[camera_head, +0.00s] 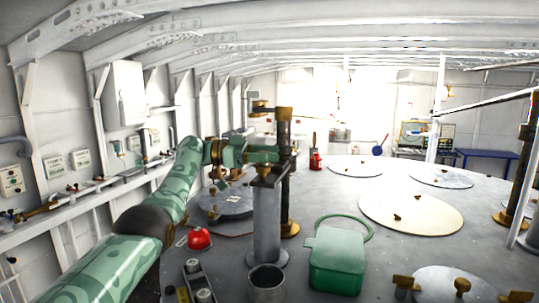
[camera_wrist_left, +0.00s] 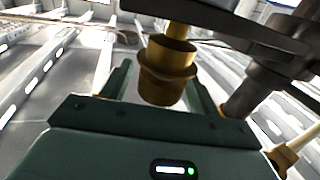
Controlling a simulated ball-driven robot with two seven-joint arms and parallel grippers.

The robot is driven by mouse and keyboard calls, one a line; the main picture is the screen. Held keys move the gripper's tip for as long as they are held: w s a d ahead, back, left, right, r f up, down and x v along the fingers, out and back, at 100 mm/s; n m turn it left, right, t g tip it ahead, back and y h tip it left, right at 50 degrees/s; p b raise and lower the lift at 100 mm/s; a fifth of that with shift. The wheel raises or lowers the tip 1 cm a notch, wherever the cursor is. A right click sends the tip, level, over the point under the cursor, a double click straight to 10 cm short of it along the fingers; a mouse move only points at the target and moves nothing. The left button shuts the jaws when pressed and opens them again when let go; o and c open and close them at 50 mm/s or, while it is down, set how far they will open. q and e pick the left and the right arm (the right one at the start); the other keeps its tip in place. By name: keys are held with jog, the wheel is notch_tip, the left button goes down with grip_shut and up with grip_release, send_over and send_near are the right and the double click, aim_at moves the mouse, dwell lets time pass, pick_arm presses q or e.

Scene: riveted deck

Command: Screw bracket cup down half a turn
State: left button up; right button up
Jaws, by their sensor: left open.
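The brass bracket cup (camera_wrist_left: 168,72) hangs from a brass stem under a dark bracket plate (camera_wrist_left: 215,18) in the left wrist view. It has a wider collar and a rounded lower end. My left gripper (camera_wrist_left: 160,88) is open, with one green finger on each side of the cup; there is a visible gap at the left finger. In the head view my left gripper (camera_head: 262,156) is at the dark column (camera_head: 287,190) with brass fittings, above a grey post (camera_head: 267,222). I cannot make out the cup clearly there. My right gripper is not in view.
A green case (camera_head: 336,262) with a hose stands right of the post. A grey open can (camera_head: 266,284) is in front of it, and a red dome (camera_head: 199,239) is to the left. Round hatch plates (camera_head: 410,214) with brass fittings lie on the deck at right.

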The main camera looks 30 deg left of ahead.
pick_arm(q)
jog(key=b+v, duration=0.1)
jog(key=v, duration=0.2)
jog(key=shift+a+f, duration=0.1)
jog(key=shift+a, duration=0.05)
jog(key=p+v, duration=0.1)
jog(key=v, duration=0.2)
jog(key=shift+s+a+p, duration=0.3)
jog(key=shift+p, duration=0.05)
